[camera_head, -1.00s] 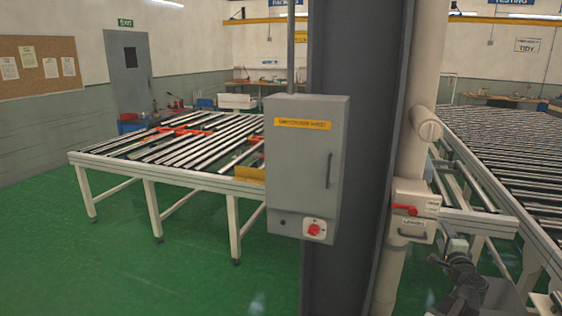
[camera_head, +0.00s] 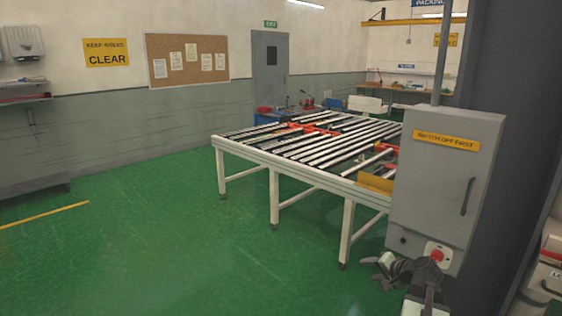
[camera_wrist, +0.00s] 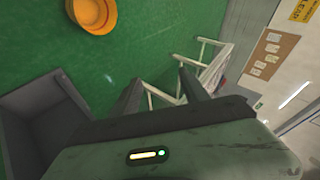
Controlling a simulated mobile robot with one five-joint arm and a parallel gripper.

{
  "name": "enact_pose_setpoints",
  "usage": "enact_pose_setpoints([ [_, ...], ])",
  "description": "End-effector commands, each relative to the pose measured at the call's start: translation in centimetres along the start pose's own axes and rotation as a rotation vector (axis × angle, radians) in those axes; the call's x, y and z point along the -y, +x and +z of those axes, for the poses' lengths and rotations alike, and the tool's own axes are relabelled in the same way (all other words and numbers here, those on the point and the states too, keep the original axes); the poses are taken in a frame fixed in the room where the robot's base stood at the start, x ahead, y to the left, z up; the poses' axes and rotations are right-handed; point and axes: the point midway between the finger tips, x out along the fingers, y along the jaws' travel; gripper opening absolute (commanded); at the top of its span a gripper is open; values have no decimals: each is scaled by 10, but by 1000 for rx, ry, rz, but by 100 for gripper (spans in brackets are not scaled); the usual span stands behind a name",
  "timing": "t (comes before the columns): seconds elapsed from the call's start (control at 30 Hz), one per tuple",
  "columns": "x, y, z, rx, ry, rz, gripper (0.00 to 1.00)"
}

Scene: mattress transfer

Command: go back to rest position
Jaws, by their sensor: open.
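My gripper (camera_head: 374,272) shows at the bottom right of the head view, in front of the lower part of the grey cabinet in the picture. Its dark fingers stand apart. In the wrist view the two dark fingers (camera_wrist: 163,78) are spread, with white table legs beyond them. I see nothing held between them. The lower part of my arm is cut off by the bottom edge of the head view.
A grey switch cabinet (camera_head: 440,190) and dark column (camera_head: 510,110) stand at the right. A roller table (camera_head: 275,165) stands behind them. The green floor (camera_head: 150,250) is open at left. The wrist view shows an orange round object (camera_wrist: 93,12) and a grey bin-like shape (camera_wrist: 45,120).

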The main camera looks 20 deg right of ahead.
Motion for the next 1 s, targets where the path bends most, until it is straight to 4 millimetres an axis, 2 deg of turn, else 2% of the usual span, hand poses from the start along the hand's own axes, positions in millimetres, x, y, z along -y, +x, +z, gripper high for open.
enact_pose_setpoints([
  [0.03,23,20,37,84,-71,23,53],
  [0.07,34,31,59,136,-115,42,53],
  [0.1,46,43,90,204,-178,70,53],
  [0.17,65,59,137,305,-277,114,53],
  [0.2,75,66,170,373,-348,147,53],
  [0.23,83,71,195,422,-403,172,53],
  [0.3,96,75,250,528,-531,235,53],
  [0.4,110,72,319,656,-715,330,53],
  [0.5,118,62,371,744,-873,416,53],
  [0.6,122,52,402,792,-984,481,53],
  [0.7,125,46,420,813,-1044,516,53],
  [1.0,125,45,423,818,-1059,529,53],
])
